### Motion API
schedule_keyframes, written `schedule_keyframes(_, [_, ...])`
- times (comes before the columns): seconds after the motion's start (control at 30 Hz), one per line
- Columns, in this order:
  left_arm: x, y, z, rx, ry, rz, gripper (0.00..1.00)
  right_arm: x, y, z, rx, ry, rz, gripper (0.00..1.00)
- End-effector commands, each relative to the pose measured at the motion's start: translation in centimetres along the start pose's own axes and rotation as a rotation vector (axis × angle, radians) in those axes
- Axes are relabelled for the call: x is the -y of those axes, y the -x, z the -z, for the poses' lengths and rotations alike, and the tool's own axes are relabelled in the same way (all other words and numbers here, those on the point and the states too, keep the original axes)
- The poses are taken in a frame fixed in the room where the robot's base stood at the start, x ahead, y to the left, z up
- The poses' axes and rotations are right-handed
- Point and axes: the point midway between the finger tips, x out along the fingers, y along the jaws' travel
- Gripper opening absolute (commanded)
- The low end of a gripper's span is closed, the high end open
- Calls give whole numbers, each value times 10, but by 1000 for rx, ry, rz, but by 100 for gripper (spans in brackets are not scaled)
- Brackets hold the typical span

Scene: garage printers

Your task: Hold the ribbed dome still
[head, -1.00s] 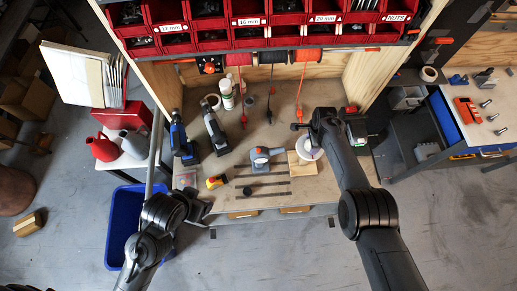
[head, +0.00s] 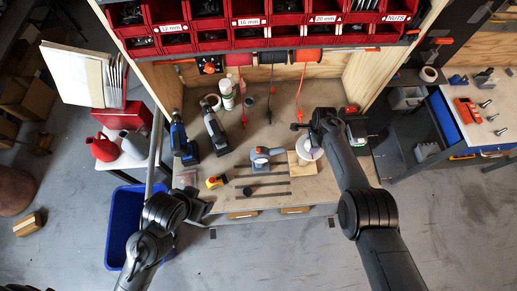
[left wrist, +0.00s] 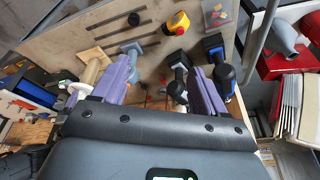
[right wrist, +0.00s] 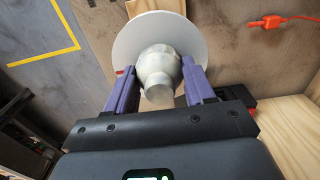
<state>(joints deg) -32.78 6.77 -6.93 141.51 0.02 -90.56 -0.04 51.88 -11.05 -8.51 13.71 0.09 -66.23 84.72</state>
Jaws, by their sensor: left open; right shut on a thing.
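A pale grey-white rounded piece (right wrist: 160,72), which I take for the ribbed dome, sits between the two purple fingers of my right gripper (right wrist: 158,80). The gripper is shut on it. A wide white disc (right wrist: 128,48) shows behind the piece. I cannot make out ribs. In the head view the white round part (head: 307,149) shows beside my right arm at the wooden board (head: 298,170), partly hidden by the arm. My left gripper (left wrist: 163,88) is open and empty, near the bench's front left edge; it also shows in the head view (head: 203,210).
Two drills (head: 182,140) stand at the left. Red bins (head: 250,30) hang above. A blue bin (head: 122,225) stands on the floor at left.

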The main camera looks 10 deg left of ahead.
Motion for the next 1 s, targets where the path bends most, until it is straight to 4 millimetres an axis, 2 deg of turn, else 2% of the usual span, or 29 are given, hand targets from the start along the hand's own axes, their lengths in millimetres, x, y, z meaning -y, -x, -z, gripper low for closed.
schedule_keyframes(0.17, [-2, -22, 14, 19, 3, -6, 72, -2, -3, 0, 1, 0, -5, 0])
schedule_keyframes(0.27, [-5, -45, 30, 40, 4, -15, 72, -2, -3, 0, 1, 0, -5, 0])
schedule_keyframes(0.37, [-10, -72, 52, 70, 3, -25, 72, -3, -3, 0, 1, 0, -6, 0])
schedule_keyframes(0.6, [-31, -129, 123, 152, -28, -55, 72, -3, -4, 0, 1, -1, -7, 0])
schedule_keyframes(0.8, [-51, -153, 181, 218, -70, -67, 72, -3, -4, 0, 1, -1, -7, 0])
schedule_keyframes(1.0, [-65, -160, 224, 267, -110, -64, 72, -3, -4, 0, 1, -1, -7, 0])
